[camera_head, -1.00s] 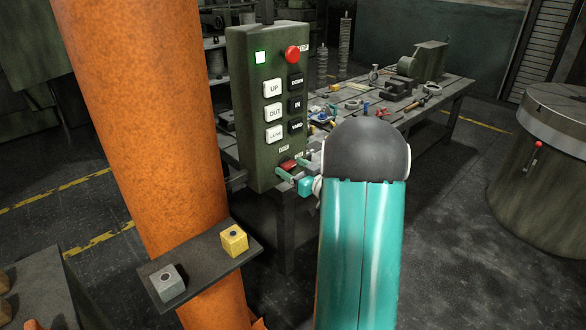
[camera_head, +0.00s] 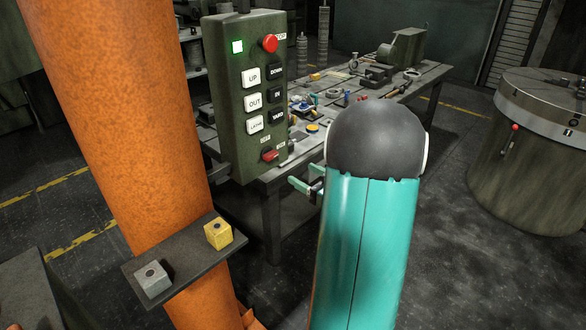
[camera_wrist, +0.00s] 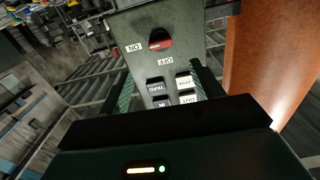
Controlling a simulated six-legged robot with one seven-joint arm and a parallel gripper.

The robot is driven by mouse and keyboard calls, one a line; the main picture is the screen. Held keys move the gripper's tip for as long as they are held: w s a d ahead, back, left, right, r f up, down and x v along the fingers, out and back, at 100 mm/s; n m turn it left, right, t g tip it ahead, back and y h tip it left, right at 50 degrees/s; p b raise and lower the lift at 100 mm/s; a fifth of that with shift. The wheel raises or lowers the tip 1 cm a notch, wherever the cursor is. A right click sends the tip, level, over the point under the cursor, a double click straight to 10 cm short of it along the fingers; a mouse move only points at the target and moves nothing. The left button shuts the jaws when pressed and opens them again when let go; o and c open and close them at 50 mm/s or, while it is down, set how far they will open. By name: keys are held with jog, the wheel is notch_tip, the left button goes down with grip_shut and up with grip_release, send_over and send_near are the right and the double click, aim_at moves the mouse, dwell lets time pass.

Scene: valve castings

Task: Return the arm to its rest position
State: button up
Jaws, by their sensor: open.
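My gripper (camera_head: 302,184) shows in the head view as teal fingers, partly hidden behind my arm's teal link and dark joint. It is below and right of the control box (camera_head: 225,100), apart from it, with nothing seen between the fingers. In the wrist view my gripper's open fingers (camera_wrist: 165,90) stand either side of the box's lower face, which appears upside down. The box's red switch (camera_head: 270,155) also shows in the wrist view (camera_wrist: 160,39), near ON and OFF labels.
An orange column (camera_head: 130,110) stands left of the box and carries a small shelf (camera_head: 180,262) with a yellow block (camera_head: 218,233) and a grey block (camera_head: 153,280). A cluttered workbench (camera_head: 390,95) stands behind. A round drum (camera_head: 530,160) is at right, with open floor before it.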

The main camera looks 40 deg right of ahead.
jog(key=shift+s, duration=0.65)
